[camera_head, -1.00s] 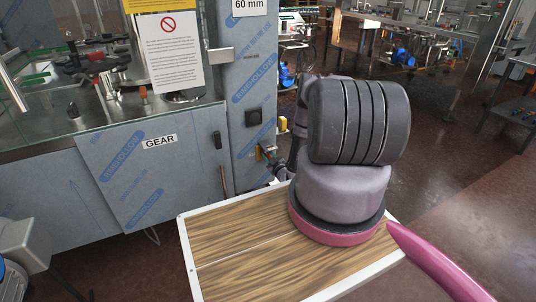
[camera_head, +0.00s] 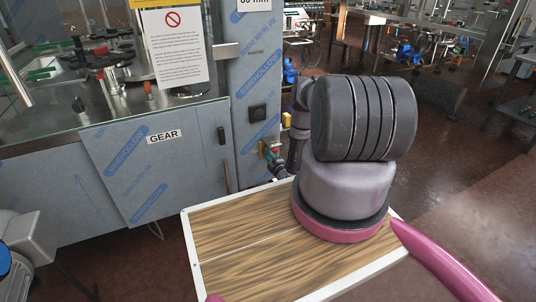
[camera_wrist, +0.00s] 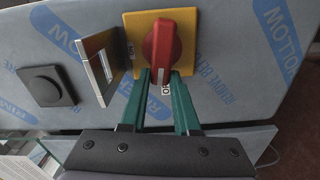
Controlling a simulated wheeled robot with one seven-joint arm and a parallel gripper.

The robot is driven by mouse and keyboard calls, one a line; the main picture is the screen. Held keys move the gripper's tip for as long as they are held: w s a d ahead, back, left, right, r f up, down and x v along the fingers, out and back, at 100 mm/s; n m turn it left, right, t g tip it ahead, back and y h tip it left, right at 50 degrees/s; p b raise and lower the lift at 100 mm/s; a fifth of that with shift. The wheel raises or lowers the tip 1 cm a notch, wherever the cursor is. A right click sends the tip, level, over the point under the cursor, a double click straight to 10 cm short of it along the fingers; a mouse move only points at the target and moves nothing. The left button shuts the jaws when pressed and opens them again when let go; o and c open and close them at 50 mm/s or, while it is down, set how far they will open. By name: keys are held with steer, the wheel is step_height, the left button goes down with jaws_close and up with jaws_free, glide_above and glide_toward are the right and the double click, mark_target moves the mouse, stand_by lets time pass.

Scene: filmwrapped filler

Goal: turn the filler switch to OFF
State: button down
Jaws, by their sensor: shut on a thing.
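The filler switch is a red rotary handle (camera_wrist: 162,48) on a yellow plate (camera_wrist: 186,42) in the wrist view. A white mark shows on the handle's near end, beside a small label too blurred to read surely. My gripper (camera_wrist: 161,80) has its two teal fingers on either side of the handle's near end, shut on it. There my arm hides part of the area, and the handle's angle cannot be told.
A metal bracket (camera_wrist: 102,62) stands out from the panel close left of the switch. A black square knob (camera_wrist: 46,85) is farther left. The GEAR cabinet door (camera_head: 160,170) is left of the column in the head view. Brown floor lies open at right.

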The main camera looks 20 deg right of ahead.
steer(key=shift+s+f+n, duration=0.1)
steer(key=shift+f+n, duration=0.2)
steer(key=shift+n, duration=0.7)
steer(key=c, duration=0.6)
jaws_free()
steer(key=shift+c, duration=0.2)
steer(key=s, duration=1)
steer(key=shift+s+d, duration=0.15)
steer(key=shift+s, duration=0.2)
